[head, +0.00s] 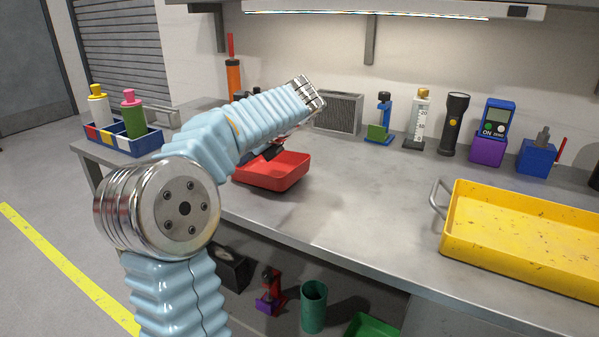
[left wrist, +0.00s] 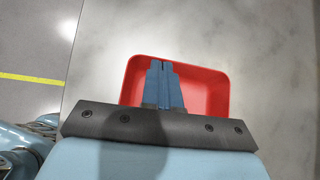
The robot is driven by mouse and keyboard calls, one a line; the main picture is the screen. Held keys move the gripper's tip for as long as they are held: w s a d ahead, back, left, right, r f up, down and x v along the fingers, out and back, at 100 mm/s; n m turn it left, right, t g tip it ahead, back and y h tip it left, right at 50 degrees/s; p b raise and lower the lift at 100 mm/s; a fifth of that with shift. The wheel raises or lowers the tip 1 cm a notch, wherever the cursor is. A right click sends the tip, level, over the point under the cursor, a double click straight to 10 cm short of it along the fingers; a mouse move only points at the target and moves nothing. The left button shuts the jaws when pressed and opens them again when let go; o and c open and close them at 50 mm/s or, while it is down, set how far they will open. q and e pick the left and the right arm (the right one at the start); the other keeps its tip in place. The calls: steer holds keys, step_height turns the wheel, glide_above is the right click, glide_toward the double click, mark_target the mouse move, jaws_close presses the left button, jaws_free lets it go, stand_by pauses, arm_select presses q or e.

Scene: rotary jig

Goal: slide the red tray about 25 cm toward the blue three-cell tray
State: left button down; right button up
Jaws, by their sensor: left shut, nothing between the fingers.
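The red tray (head: 283,174) sits on the grey bench near its front edge, left of the middle. It also shows in the left wrist view (left wrist: 215,88), below the fingers. My left gripper (left wrist: 163,64) is shut and empty, its fingers over the tray's interior in the picture. I cannot tell whether they touch it. In the head view my left arm hides part of the tray. The blue three-cell tray (head: 150,143) stands at the bench's left end, holding a white bottle with a yellow cap (head: 98,105) and a green bottle with a pink cap (head: 132,115). My right gripper is not in view.
A yellow tray (head: 447,240) with a metal handle stands on the right. An orange bottle (head: 233,78), a grey vented box (head: 338,112), a flashlight (head: 454,125) and a meter (head: 496,118) line the back. The bench middle is clear.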

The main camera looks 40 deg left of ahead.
arm_select(q)
steer(key=a, duration=0.3)
steer(key=s+a, duration=0.1)
steer(key=a, duration=0.3)
steer(key=s+a, duration=0.1)
steer(key=a, duration=0.2)
steer(key=shift+s+a, duration=0.25)
steer(key=shift+a, duration=0.05)
